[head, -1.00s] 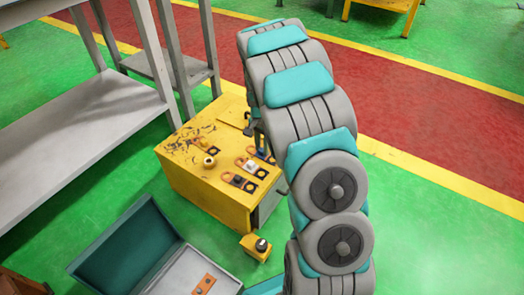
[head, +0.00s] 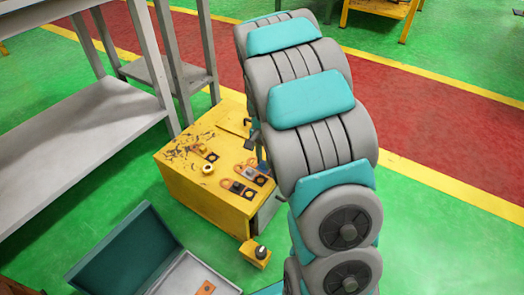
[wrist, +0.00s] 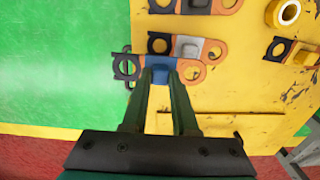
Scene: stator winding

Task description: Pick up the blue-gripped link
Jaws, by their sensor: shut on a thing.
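The blue-gripped link (wrist: 192,70) is in the wrist view, with a blue grip in its middle, a black ring at its left end and a copper ring at its right. My gripper (wrist: 160,76) is shut on the blue grip. The black ring overhangs the table's left edge in this view. I cannot tell whether the link is clear of the tabletop. A grey-gripped link (wrist: 212,50) lies just beyond it, close alongside.
A grey shelf (head: 90,130) stands left. An open teal case (head: 125,250) and a small yellow object (head: 253,253) are on the floor.

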